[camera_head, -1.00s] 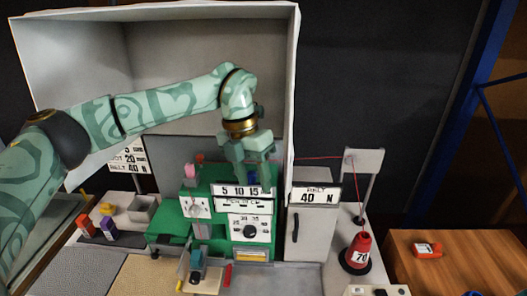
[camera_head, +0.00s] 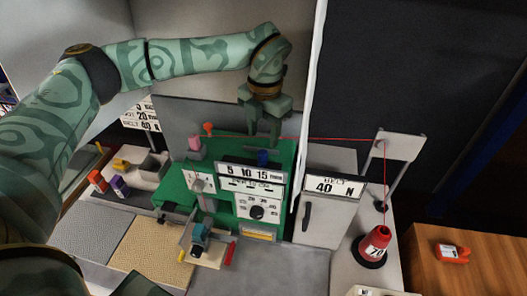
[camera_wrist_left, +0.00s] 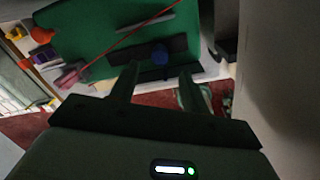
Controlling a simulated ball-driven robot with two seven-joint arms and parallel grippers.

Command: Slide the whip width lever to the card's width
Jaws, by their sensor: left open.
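The whip width lever's blue knob (camera_head: 263,157) stands behind the white 5-10-15 scale (camera_head: 250,173) on the green machine (camera_head: 222,150), near the 15 end. In the left wrist view the blue knob (camera_wrist_left: 160,57) sits on a dark slotted strip, between the lines of my two fingers. My left gripper (camera_head: 262,135) is open and points down just above the knob, apart from it as far as I can tell. The card (camera_head: 140,113) with printed numbers is at the back left, partly covered by my left arm; its upper lines are hard to read.
A red thread (camera_head: 340,139) runs from the machine to a grey post (camera_head: 400,148) and down to a red weight (camera_head: 373,246) marked 70. A grey box (camera_head: 318,215) labelled belt 40 N stands right of the machine. A pale wall edge (camera_head: 307,110) rises close to my gripper's right.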

